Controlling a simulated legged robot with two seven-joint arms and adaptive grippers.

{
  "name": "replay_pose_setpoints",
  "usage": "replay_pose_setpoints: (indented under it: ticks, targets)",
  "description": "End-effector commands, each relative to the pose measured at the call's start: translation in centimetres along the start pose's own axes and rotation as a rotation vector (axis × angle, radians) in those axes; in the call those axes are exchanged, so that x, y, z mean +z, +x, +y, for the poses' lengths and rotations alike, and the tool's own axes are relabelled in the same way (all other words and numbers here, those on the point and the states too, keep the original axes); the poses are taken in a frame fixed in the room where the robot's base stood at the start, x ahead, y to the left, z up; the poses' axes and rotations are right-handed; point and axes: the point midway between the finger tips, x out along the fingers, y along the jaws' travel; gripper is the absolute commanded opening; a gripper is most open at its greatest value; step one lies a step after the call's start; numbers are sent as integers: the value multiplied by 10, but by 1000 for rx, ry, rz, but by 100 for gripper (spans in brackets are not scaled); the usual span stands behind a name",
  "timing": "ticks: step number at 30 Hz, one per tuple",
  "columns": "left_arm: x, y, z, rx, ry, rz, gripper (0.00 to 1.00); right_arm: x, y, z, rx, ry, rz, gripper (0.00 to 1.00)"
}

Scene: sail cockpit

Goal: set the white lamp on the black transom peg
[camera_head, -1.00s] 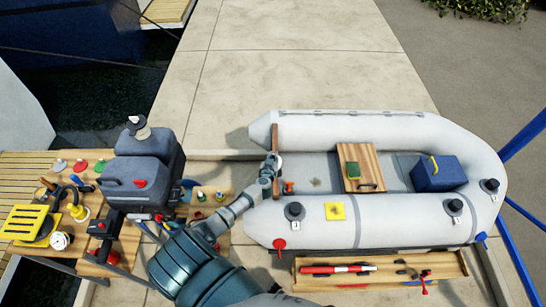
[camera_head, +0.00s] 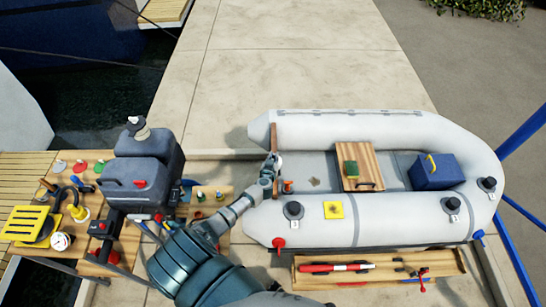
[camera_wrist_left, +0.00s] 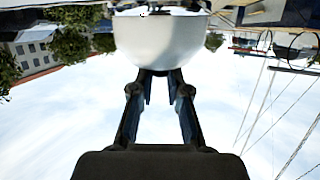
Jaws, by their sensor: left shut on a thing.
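The white lamp (camera_wrist_left: 160,42) fills the top of the left wrist view as a smooth rounded white body. My left gripper (camera_wrist_left: 160,82) is shut on its narrow dark lower end. In the head view my left gripper (camera_head: 274,170) is at the inflatable boat's brown transom board (camera_head: 274,137), with a small part of the lamp showing pale beside it. I cannot make out the black peg; the gripper and lamp may cover it. Whether the lamp touches the transom cannot be told. My right gripper is not in view.
The grey inflatable boat (camera_head: 400,132) holds a wooden seat (camera_head: 352,155) and a blue box (camera_head: 433,175). A wooden tray (camera_head: 440,268) lies in front. An outboard motor (camera_head: 140,180) and a cluttered bench (camera_head: 80,185) are at left. The pale paving behind is clear.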

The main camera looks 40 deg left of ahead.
Motion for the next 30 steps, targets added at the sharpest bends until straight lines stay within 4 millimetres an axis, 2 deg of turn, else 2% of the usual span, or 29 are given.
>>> replay_pose_setpoints:
  ticks: [30]
  targets:
    - [16,5,0,1,0,1,0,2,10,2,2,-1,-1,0]
